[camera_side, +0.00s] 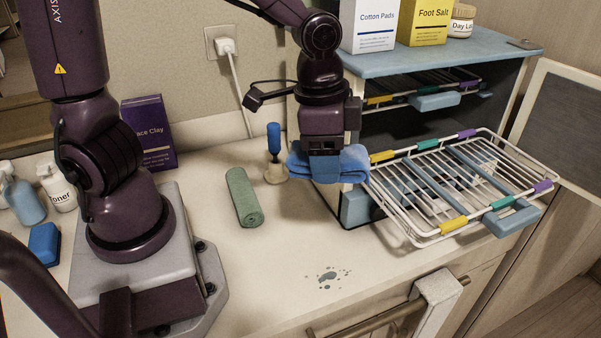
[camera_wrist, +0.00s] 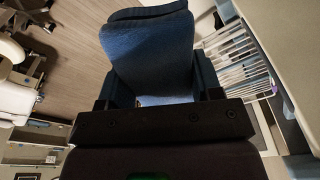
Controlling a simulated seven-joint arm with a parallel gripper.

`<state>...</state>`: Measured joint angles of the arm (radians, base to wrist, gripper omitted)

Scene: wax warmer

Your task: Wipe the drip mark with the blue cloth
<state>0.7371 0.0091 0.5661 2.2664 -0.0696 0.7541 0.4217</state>
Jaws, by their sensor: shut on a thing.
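The blue cloth (camera_side: 341,166) is a folded bundle held in my gripper (camera_side: 325,152), in front of the cabinet's left side and above the counter. In the wrist view the cloth (camera_wrist: 150,55) fills the middle, between the dark fingers of my gripper (camera_wrist: 160,98). The gripper is shut on it. The fingertips are mostly hidden by the cloth in the side view.
A wire rack drawer (camera_side: 450,185) sticks out of the cabinet (camera_side: 440,55) at right. A towel bar (camera_side: 385,310) runs along the counter front. Counter around the mark is clear.

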